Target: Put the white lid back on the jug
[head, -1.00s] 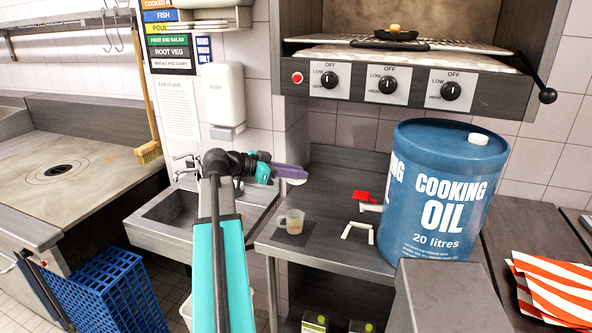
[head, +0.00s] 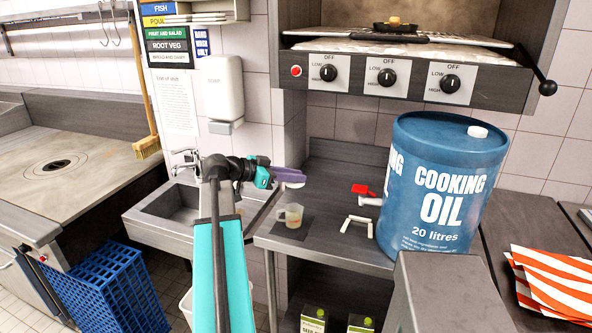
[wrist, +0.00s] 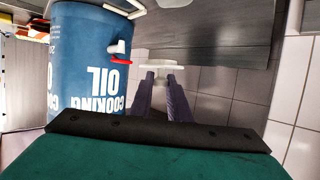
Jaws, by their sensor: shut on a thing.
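The jug (head: 291,216) is a small clear cup with some yellowish contents. It stands upright with an open top on a dark mat (head: 279,232) on the steel counter. My gripper (head: 290,174) has purple fingers and is above the jug. It is shut on the white lid (head: 296,185), which sits at the fingertips, apart from the jug. In the wrist view my gripper (wrist: 162,77) shows the white lid (wrist: 160,67) edge-on between and beyond its fingertips. I cannot make out the jug in the wrist view.
A large blue cooking oil drum (head: 440,185) with a red tap (head: 363,189) stands to the right. A white bracket-shaped piece (head: 357,224) lies between jug and drum. The sink (head: 175,212) is to the left. The grill (head: 400,75) overhangs the back.

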